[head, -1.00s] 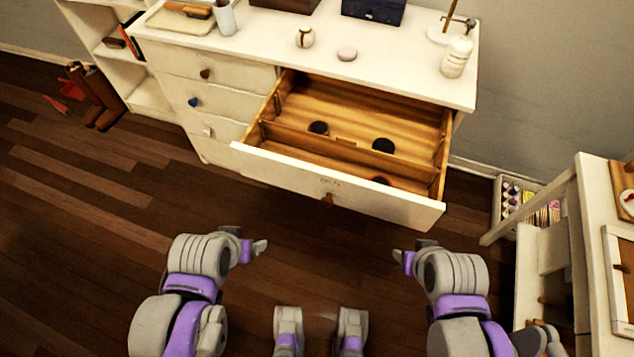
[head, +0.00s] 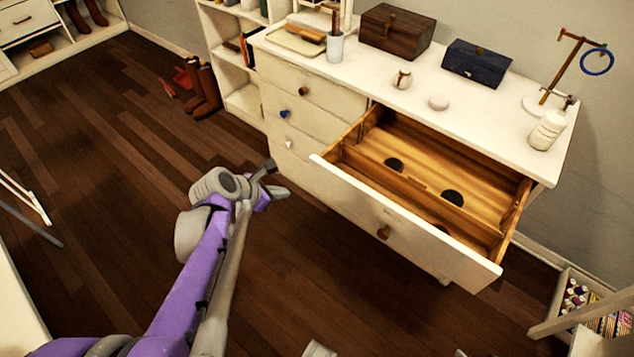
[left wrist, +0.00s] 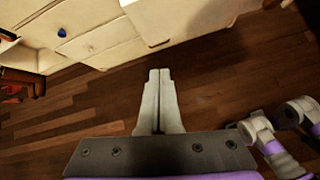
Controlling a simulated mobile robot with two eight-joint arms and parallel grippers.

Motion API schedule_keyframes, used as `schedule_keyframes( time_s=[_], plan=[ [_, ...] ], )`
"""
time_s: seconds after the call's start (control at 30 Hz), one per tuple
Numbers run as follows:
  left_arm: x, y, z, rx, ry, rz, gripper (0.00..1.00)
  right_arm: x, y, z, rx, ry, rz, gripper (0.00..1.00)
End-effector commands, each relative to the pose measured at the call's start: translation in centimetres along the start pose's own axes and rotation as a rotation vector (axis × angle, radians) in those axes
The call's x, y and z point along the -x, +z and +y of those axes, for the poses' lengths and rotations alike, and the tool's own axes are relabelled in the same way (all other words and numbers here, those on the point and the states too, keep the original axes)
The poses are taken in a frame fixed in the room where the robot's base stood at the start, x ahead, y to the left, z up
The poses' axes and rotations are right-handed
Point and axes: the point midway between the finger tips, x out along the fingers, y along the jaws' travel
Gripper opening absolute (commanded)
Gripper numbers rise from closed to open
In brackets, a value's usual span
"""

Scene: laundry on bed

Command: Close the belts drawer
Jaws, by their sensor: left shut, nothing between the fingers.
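The open drawer (head: 400,228) sticks far out of the white dresser (head: 310,100). It has a white front, a round brown knob (head: 383,232) and a wooden inside with a divider. Several dark round items, perhaps rolled belts (head: 453,198), lie in it. My left gripper (head: 277,180) is shut and empty, left of the drawer front and apart from it. In the left wrist view its fingers (left wrist: 159,100) are together, pointing toward the dresser. My right gripper is not seen clearly; part of my right arm shows at the right of the left wrist view.
Three closed drawers with small knobs, one blue (head: 284,114), are on the dresser's left side. Boxes, a white bottle (head: 547,130) and a stand are on top. Brown boots (head: 207,92) stand by the shelf. A crate (head: 577,300) is at lower right.

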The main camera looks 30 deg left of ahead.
Motion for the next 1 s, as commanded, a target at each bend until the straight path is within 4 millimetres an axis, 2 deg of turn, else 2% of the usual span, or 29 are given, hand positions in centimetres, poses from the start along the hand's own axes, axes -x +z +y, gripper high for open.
schedule_keyframes(
  time_s=[0.03, 0.1, 0.27, 0.37, 0.77, 1.0],
  plan=[
    [0.1, -0.2, 1.2, 0.092, 0.015, -0.015, 0.00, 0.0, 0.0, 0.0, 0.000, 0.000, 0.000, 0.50],
    [0.2, -0.3, 2.1, 0.187, 0.024, -0.033, 0.00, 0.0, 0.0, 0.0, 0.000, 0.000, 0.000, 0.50],
    [-0.3, -0.4, 2.7, 0.260, 0.028, -0.047, 0.00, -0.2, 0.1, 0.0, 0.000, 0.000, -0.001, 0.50],
    [-1.6, -0.3, 2.7, 0.258, 0.025, -0.046, 0.00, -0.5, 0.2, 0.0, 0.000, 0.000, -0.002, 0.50],
    [-10.0, 0.0, 2.9, 0.253, 0.025, -0.045, 0.00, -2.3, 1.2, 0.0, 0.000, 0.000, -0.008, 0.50],
    [-12.0, 2.4, 3.5, 0.254, 0.026, -0.046, 0.00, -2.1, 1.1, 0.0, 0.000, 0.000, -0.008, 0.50]
  ],
)
